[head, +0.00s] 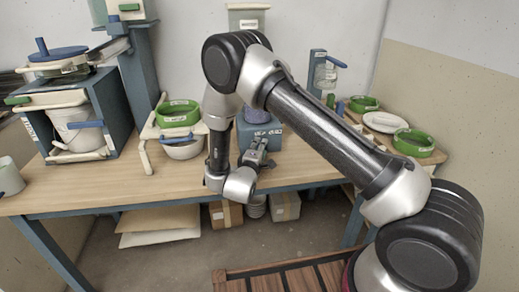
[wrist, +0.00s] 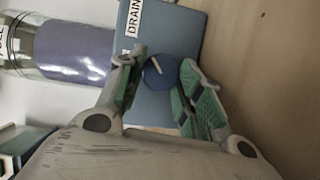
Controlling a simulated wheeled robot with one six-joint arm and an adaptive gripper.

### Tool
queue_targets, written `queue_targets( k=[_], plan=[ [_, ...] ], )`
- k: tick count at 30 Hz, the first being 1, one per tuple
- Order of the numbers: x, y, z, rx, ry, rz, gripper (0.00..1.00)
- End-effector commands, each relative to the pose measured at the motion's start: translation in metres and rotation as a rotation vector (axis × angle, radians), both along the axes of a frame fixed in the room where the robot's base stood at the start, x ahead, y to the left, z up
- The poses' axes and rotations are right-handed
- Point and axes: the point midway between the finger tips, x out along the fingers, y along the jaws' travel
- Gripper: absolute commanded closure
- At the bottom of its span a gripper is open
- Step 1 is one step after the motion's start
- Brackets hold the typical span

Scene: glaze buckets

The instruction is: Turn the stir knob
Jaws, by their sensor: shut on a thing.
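A round blue knob (wrist: 160,71) with a white pointer line is on the face of a blue box (wrist: 160,107). A white label (wrist: 133,17) on this face reads DRAIN; no label reading STIR can be made out. My gripper (wrist: 162,60) is shut on the knob, with one green-padded finger on each side. The pointer line slants between the fingers. In the head view my gripper (head: 260,150) is in front of the blue box (head: 273,135) on the table, and the knob is hidden there.
A clear cylinder with purple-grey contents (wrist: 75,47) joins the box. A cabinet holding a white bucket (head: 75,128) is farther left. More green bowls (head: 413,142) stand at the right.

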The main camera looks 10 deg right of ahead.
Motion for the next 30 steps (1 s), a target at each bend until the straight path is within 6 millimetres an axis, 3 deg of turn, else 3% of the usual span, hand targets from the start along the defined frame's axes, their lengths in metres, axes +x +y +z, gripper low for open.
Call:
queue_targets(
  k=[8, 9, 12, 23, 30],
  plan=[
    [0.0, 0.001, 0.0, 0.0, 0.001, 0.003, 0.88],
    [0.0, 0.001, 0.0, 0.001, 0.0, 0.003, 0.57],
    [0.0, 0.001, 0.0, 0.001, 0.0, 0.002, 0.42],
    [-0.003, 0.003, 0.0, 0.001, 0.0, 0.003, 0.42],
    [-0.042, 0.021, 0.003, 0.0, 0.001, 0.007, 0.42]
  ],
)
